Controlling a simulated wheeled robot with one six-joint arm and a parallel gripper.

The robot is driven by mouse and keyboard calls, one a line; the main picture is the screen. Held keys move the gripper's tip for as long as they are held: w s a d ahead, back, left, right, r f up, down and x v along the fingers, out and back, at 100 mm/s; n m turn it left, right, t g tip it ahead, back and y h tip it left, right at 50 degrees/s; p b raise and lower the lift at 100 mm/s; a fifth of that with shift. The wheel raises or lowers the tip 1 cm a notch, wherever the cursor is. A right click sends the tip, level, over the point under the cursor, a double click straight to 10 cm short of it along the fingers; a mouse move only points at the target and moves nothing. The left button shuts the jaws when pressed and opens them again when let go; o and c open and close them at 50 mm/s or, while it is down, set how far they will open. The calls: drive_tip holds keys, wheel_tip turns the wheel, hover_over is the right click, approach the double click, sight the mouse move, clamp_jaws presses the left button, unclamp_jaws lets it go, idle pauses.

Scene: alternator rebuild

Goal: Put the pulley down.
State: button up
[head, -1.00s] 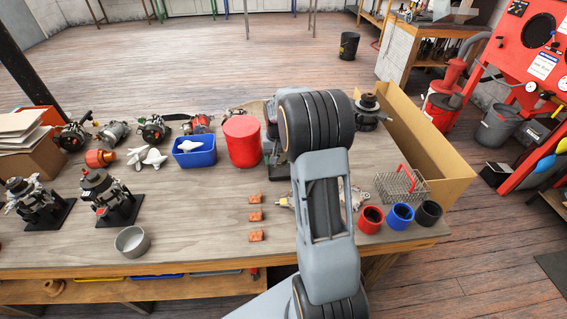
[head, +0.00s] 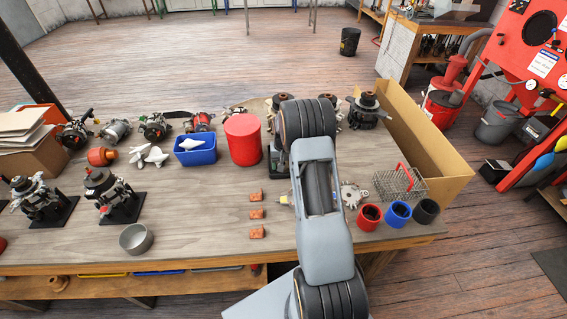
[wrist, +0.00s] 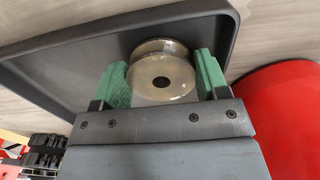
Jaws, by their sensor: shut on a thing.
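In the wrist view, the pulley (wrist: 163,78) is a pale metallic grooved wheel with a dark center hole. My gripper (wrist: 162,66) is shut on it, with one green finger pad on each side. The pulley is over a dark grey tray (wrist: 75,58) with a raised rim. I cannot tell whether the pulley touches the tray floor. In the head view my arm hides the gripper and the pulley.
A red canister (head: 243,140) stands beside the tray, and it also shows in the wrist view (wrist: 285,115). A blue bin (head: 195,155) is to its left. Red, blue and black cups (head: 398,214) and a wire basket (head: 400,184) are at the right.

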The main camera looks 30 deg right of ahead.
drive_tip(key=o, duration=0.7)
drive_tip(key=shift+f, duration=0.15)
drive_tip(key=o, duration=0.5)
drive_tip(key=shift+c, duration=0.2)
